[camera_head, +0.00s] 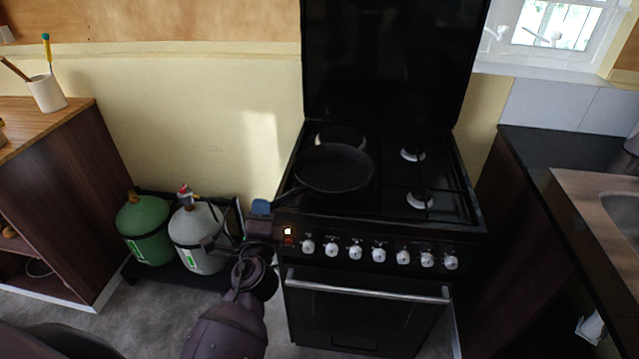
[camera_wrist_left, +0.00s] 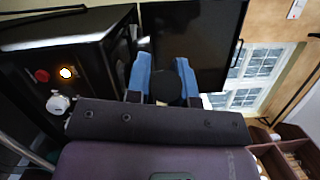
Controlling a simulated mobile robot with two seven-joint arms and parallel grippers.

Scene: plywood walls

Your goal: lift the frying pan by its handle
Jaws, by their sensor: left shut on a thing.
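The black frying pan (camera_head: 335,168) is over the left side of the black stove's hob, roughly level, its handle pointing to the front left. I cannot tell if its base touches the hob. My left gripper (camera_head: 262,207), with blue fingertips, is at the handle's end by the stove's front left corner. It is shut on the handle. In the left wrist view the blue fingers (camera_wrist_left: 164,80) stand on both sides of a dark rounded piece, the handle (camera_wrist_left: 166,88). Most of the handle is hidden there. My right gripper is not in view.
The stove (camera_head: 450,205) has a raised dark lid (camera_head: 390,60) behind the hob and white knobs along its front. A green gas bottle (camera_head: 143,230) and a grey one (camera_head: 197,235) stand left. A counter with a sink (camera_head: 620,205) is right.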

